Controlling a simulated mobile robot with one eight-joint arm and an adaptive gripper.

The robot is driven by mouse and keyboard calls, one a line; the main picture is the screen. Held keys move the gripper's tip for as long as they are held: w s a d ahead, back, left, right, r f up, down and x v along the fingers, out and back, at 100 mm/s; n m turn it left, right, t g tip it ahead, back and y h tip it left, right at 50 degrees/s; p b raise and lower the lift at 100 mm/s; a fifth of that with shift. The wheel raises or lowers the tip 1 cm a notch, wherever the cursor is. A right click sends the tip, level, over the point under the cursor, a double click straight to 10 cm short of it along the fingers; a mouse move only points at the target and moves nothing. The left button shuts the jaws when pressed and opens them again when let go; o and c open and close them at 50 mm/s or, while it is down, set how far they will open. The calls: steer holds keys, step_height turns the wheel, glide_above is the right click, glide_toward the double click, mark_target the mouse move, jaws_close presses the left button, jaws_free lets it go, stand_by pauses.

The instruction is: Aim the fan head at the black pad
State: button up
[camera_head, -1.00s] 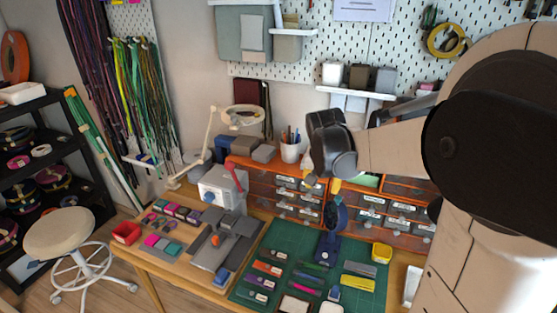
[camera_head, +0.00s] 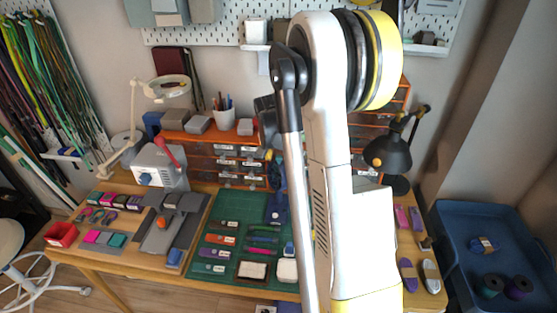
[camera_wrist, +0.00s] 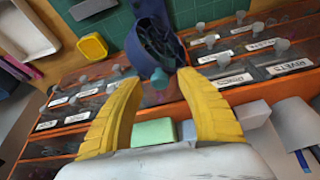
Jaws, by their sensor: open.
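The dark blue fan head (camera_wrist: 150,38) shows in the wrist view just beyond my fingertips, with a small grey-blue knob on its near side. In the head view the fan's blue base (camera_head: 276,209) stands at the back of the green mat, and my arm partly hides the head. My gripper (camera_wrist: 160,82) is open, its yellow fingers on either side of the knob; I cannot tell whether they touch it.
Orange drawer units (camera_head: 215,150) stand behind the mat. A yellow box (camera_wrist: 92,46) is near the fan. A black lamp (camera_head: 388,155) stands to the right, and a blue tub (camera_head: 485,215) is beyond the table's right end.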

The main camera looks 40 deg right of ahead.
steer(key=shift+d+f, duration=0.1)
steer(key=shift+f, duration=0.1)
jaws_close()
steer(key=shift+n, duration=0.3)
steer(key=n+t+y, duration=0.1)
steer(key=n, duration=0.3)
steer(key=shift+n+t+y, duration=0.3)
steer(key=shift+n+y, duration=0.5)
steer(key=shift+n, duration=1.1)
